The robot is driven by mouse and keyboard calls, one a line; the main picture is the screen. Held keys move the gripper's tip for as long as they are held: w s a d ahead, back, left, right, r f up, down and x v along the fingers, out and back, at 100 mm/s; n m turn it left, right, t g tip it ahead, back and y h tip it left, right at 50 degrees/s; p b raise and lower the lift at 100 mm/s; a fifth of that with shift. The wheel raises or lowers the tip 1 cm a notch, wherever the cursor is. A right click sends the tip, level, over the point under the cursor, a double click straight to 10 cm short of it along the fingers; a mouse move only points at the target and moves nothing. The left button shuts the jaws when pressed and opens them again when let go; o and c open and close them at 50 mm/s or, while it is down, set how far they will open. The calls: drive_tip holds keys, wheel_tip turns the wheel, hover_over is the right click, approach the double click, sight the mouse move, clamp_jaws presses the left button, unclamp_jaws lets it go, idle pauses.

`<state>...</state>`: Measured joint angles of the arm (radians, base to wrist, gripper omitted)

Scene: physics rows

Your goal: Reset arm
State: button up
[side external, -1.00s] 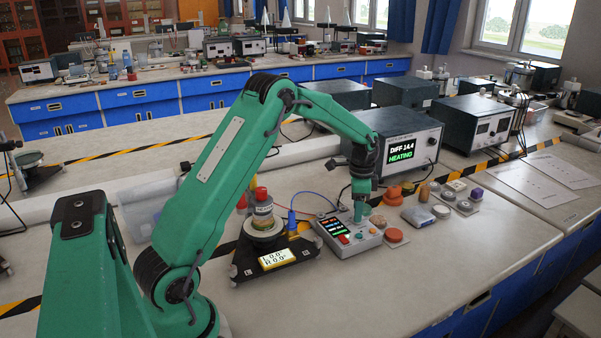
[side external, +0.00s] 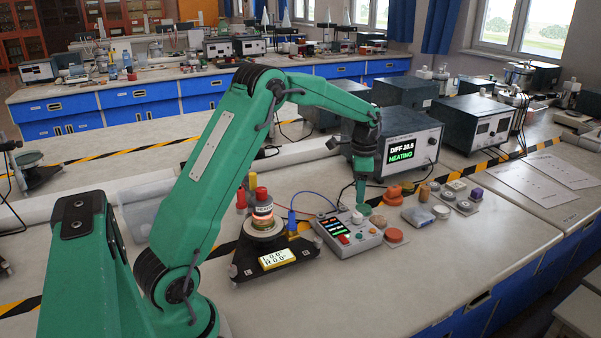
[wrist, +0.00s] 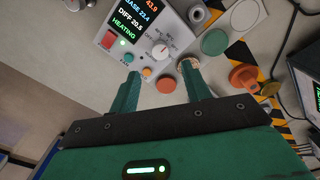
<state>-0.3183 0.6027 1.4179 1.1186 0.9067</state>
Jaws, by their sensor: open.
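My gripper (side external: 363,198) hangs from the green arm just above the right side of the control box. In the wrist view my gripper (wrist: 160,88) is open, its two green fingers apart with nothing between them. The control box (side external: 347,231) has a lit display, a red switch and a dial; in the wrist view the box (wrist: 150,30) reads "DIFF 20.5" and "HEATING". The sample stage (side external: 265,232) stands to the left of the box and holds a glowing sample, with a yellow readout (side external: 277,259) at its front.
A dark instrument (side external: 405,150) behind the box shows "DIFF 20.5 HEATING". Orange and green discs (side external: 397,235) and small weights (side external: 465,205) lie to the right. Black-yellow tape (side external: 495,160) runs along the bench. The bench front right (side external: 430,275) is clear.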

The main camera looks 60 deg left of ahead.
drive_tip(key=s+d+r+n+t, duration=0.2)
drive_tip(key=s+d+r, duration=0.5)
drive_tip(key=s, duration=0.2)
drive_tip(key=s+d+r+n+t, duration=0.2)
drive_tip(key=s+d+r+n, duration=0.1)
drive_tip(key=s+d+r, duration=0.55)
drive_tip(key=s+d+f+n+t, duration=0.1)
drive_tip(key=s+f, duration=0.2)
drive_tip(key=s, duration=0.8)
drive_tip(key=shift+d+f+n+t, duration=0.15)
drive_tip(key=shift+f+n+t, duration=0.15)
drive_tip(key=shift+f+n, duration=0.1)
